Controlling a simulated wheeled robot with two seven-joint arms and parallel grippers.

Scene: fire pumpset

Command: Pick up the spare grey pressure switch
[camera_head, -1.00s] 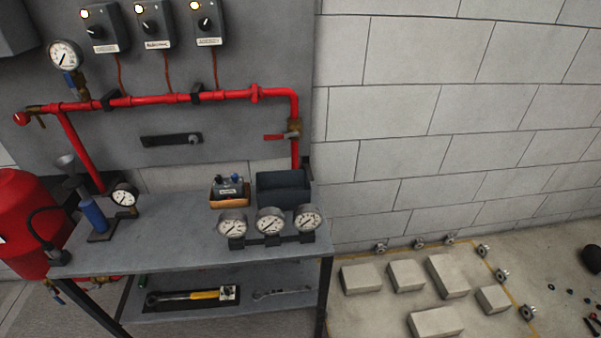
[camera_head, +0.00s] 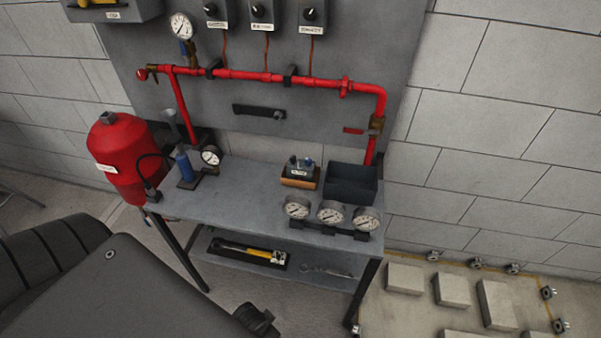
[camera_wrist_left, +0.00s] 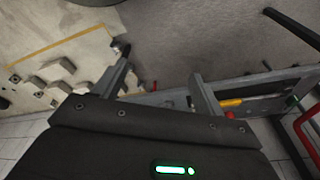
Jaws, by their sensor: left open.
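A small grey switch box with a pale label and dark knobs on top (camera_head: 301,168), which looks like the spare pressure switch, sits in a shallow orange-brown tray (camera_head: 299,184) towards the back right of the grey workbench (camera_head: 240,196). In the left wrist view my left gripper (camera_wrist_left: 160,72) is open, its two fingers apart with nothing between them. It points down past the bench's frame, over the floor. The switch does not show clearly in that view. In the head view my left arm fills the lower left, well short of the switch. My right gripper is out of view.
A dark open bin (camera_head: 352,184) stands right beside the tray. A row of three gauges (camera_head: 330,213) stands in front. A blue hand pump (camera_head: 184,164) and a red tank (camera_head: 122,160) are at left. A red pipe (camera_head: 270,77) runs above. The bench's middle is clear.

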